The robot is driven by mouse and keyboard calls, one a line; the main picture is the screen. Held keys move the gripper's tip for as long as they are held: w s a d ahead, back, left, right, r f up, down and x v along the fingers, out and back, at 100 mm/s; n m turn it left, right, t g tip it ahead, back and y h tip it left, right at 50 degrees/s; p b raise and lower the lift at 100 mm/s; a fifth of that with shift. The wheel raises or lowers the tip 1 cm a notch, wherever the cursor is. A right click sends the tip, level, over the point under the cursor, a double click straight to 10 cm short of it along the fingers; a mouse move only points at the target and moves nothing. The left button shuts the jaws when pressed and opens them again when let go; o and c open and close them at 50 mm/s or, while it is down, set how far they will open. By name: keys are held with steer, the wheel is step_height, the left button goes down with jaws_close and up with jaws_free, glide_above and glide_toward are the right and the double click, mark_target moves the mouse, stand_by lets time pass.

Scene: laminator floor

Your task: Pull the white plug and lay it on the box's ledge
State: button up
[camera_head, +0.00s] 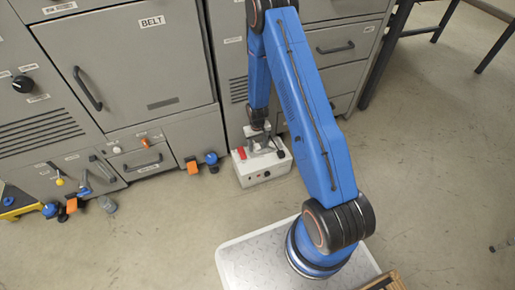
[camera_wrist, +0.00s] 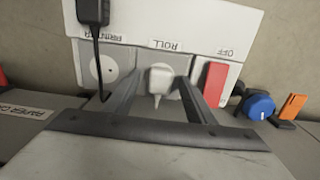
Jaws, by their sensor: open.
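The white plug (camera_wrist: 159,80) sits in the grey middle plate under the ROLL label, on the white box (camera_wrist: 205,18), in the wrist view. My gripper (camera_wrist: 158,84) is open, with one finger on each side of the plug. I cannot tell whether either finger touches it. In the head view the box (camera_head: 266,173) stands on the floor in front of the grey cabinets. There my gripper (camera_head: 262,143) is over the box top, and the plug cannot be made out. The box's ledge is not clearly distinguishable.
A black plug with a cord (camera_wrist: 93,12) hangs on the PRINTER side, near a round socket (camera_wrist: 109,68). A red block (camera_wrist: 215,84) sits under OFF. A blue knob (camera_wrist: 258,106) and orange tag (camera_wrist: 292,106) are at right. Open floor (camera_head: 150,240) lies left of my base.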

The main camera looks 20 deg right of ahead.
mark_target(257, 146)
steer(key=shift+c, duration=0.3)
jaws_close()
steer(key=shift+r, duration=3)
